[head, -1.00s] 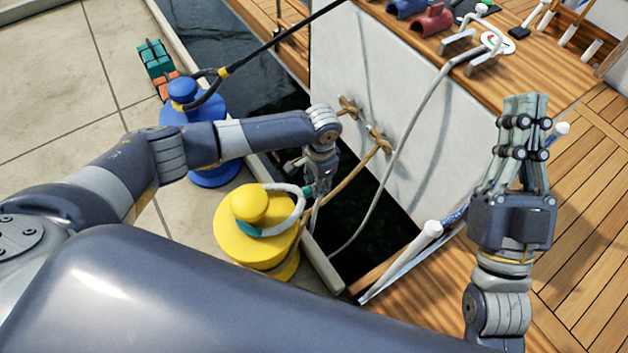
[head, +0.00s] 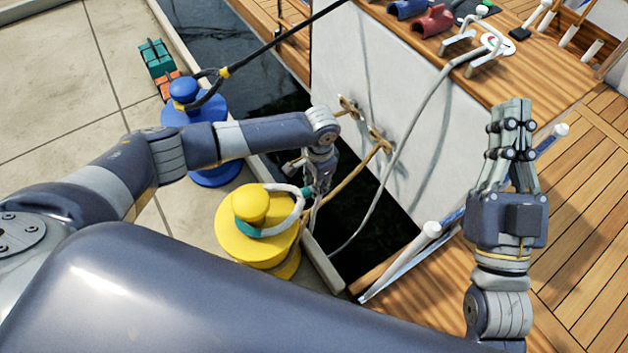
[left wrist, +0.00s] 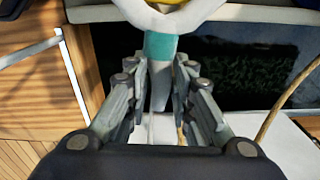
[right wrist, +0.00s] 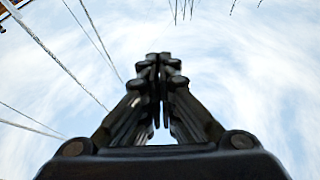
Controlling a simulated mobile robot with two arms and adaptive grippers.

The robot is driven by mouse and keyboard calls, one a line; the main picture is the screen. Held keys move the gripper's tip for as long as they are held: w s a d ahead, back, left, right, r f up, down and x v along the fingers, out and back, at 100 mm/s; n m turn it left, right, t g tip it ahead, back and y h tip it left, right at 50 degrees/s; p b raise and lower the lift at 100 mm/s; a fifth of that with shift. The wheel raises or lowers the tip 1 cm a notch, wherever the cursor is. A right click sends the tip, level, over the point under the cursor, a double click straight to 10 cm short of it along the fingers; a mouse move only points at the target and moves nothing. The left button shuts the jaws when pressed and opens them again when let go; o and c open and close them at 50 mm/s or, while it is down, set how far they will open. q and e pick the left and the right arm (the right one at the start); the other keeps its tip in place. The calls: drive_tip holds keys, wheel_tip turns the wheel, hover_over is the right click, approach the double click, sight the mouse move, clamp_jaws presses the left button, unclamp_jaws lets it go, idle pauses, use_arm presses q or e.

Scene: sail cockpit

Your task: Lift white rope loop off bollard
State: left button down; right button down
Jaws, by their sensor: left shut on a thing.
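The white rope loop (head: 296,207) lies around the knob of the yellow bollard (head: 258,250), with a teal band at the knob's front. My left gripper (head: 314,185) is at the loop's right side, beside the bollard. In the left wrist view, the gripper (left wrist: 160,75) is shut on a teal sleeve of the rope loop (left wrist: 160,44), with white rope above it. The bollard shows only as a sliver of yellow there. My right gripper (head: 512,112) is raised at the right, empty, with its fingers together; the right wrist view shows its fingertips (right wrist: 161,60) meeting against the sky.
A blue bollard (head: 185,92) with a dark rope stands behind my left arm. Dark water (head: 375,235) lies between the dock (head: 70,75) and the white hull (head: 350,70). A grey rope (head: 410,130) hangs along the hull. Wooden deck (head: 590,230) is at the right.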

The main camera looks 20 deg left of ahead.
sight(306, 190)
use_arm(q)
drive_tip(key=shift+s+a+p, duration=0.25)
drive_tip(key=shift+s+p, duration=0.05)
drive_tip(key=shift+p, duration=0.1)
drive_tip(key=shift+s+a+p, duration=0.3)
drive_tip(key=shift+s+p, duration=0.05)
drive_tip(key=shift+p, duration=0.15)
drive_tip(key=shift+s+a, duration=0.15)
drive_tip(key=shift+a, duration=0.05)
drive_tip(key=shift+s+a+p, duration=0.15)
drive_tip(key=shift+s+p, duration=0.1)
drive_tip(key=shift+p, duration=0.35)
drive_tip(key=shift+s+a, duration=0.2)
use_arm(e)
wheel_tip(306, 190, down, 16)
drive_tip(key=w+d+g+h, duration=0.1)
drive_tip(key=d+g+h, duration=0.1)
drive_tip(key=g, duration=0.7)
drive_tip(key=shift+d+m+h, duration=0.25)
drive_tip(key=shift+m+h, duration=0.05)
drive_tip(key=shift+h, duration=0.5)
drive_tip(key=shift+f, duration=0.1)
